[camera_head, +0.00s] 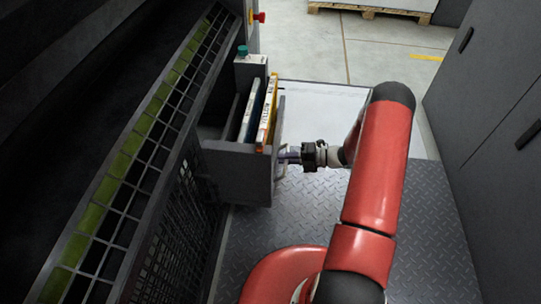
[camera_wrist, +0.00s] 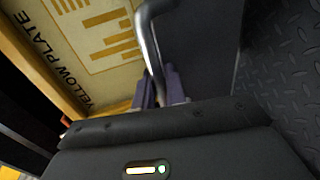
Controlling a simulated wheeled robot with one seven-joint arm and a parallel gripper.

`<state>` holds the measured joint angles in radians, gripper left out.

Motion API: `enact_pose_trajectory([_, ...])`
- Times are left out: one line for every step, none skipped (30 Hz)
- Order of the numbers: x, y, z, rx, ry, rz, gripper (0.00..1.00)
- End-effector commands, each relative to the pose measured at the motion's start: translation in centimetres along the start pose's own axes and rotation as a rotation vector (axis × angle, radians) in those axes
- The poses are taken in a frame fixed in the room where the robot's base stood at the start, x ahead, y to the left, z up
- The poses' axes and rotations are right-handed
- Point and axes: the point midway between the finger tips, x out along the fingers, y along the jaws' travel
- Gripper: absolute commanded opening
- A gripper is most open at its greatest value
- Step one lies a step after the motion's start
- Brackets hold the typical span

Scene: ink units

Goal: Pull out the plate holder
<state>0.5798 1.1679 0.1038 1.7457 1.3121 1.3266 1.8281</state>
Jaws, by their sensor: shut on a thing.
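The plate holder (camera_head: 238,172) is a dark grey drawer-like box that sticks out from the machine's side. It holds upright plates, among them a yellow plate (camera_head: 267,112) and a blue-edged plate (camera_head: 250,112). In the wrist view the yellow plate (camera_wrist: 95,40) reads "YELLOW PLATE". A curved metal handle (camera_wrist: 149,40) is on the holder's front. My gripper (camera_head: 288,156) comes from the right and is shut on this handle. Its purplish fingers (camera_wrist: 160,86) show around the bar in the wrist view. The lower part of the grip is hidden by the gripper body.
A long slatted machine frame (camera_head: 125,155) runs along the left. A teal knob (camera_head: 242,51) and a red button (camera_head: 260,17) are near the holder. Dark cabinets (camera_head: 495,80) stand at right. The diamond-plate floor (camera_head: 435,235) between is clear except for my arm.

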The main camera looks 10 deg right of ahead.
Motion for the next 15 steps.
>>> enact_pose_trajectory([-1.1,-0.3,0.0,0.002,-0.003,-0.002,0.00])
enact_pose_trajectory([-1.6,-0.4,0.0,0.002,-0.003,-0.002,0.00])
enact_pose_trajectory([-2.2,-0.5,0.0,0.001,-0.003,-0.002,0.00])
enact_pose_trajectory([-2.7,-0.6,0.0,0.001,-0.002,-0.002,0.00])
enact_pose_trajectory([-3.1,-0.7,0.0,0.001,-0.002,-0.002,0.00])
enact_pose_trajectory([-3.7,-0.8,0.0,0.001,-0.002,-0.002,0.00])
enact_pose_trajectory([-4.1,-0.9,0.0,0.001,-0.002,-0.002,0.00])
enact_pose_trajectory([-4.5,-1.0,0.0,0.001,-0.002,-0.002,0.00])
enact_pose_trajectory([-4.9,-1.1,0.0,0.001,-0.001,-0.003,0.00])
enact_pose_trajectory([-5.3,-1.2,0.0,0.000,-0.001,-0.002,0.00])
enact_pose_trajectory([-5.6,-1.2,0.0,0.000,-0.001,-0.002,0.00])
enact_pose_trajectory([-5.9,-1.3,0.0,0.001,-0.001,-0.002,0.00])
enact_pose_trajectory([-6.2,-1.4,0.0,0.001,-0.001,-0.002,0.00])
enact_pose_trajectory([-6.4,-1.4,0.0,0.001,-0.001,-0.002,0.00])
enact_pose_trajectory([-6.6,-1.5,0.0,0.001,0.000,-0.002,0.00])
